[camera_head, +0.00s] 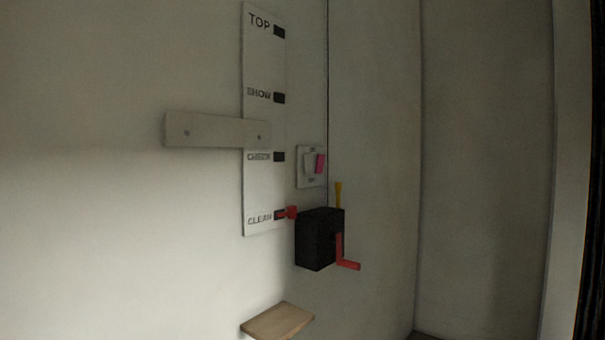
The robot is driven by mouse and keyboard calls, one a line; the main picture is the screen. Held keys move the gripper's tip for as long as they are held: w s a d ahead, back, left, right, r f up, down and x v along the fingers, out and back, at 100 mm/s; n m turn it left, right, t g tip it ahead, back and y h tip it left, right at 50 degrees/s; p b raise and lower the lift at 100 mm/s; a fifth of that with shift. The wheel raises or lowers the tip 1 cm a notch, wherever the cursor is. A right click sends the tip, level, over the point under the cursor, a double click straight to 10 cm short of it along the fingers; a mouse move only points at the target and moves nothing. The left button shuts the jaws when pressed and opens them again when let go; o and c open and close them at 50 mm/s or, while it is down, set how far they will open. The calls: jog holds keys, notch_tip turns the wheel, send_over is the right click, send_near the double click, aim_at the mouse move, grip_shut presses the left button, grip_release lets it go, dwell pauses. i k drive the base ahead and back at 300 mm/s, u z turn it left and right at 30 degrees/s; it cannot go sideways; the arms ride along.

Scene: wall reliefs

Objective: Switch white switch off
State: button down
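A small switch plate (303,181) is fixed on the wall right of the tall label panel. It bears a white switch (308,164) on the left and a pink switch (320,163) on the right. The plate has tiny lettering above and below the switches, too small to read surely. I cannot tell clearly which way the white switch is tipped. Nothing covers the switches. My gripper is not in view.
A black box (318,240) with a red crank (347,262) and a yellow piece (338,194) juts out just below the switches. A tall white panel (262,60), a grey bar (205,131) and a red slider (291,212) are left. A wooden shelf (278,321) sits low.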

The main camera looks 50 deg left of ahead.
aim_at(308, 166)
jog(key=u, duration=0.65)
jog(key=i, duration=1.5)
jog(key=u, duration=1)
jog(key=i, duration=0.35)
jog(key=u, duration=0.1)
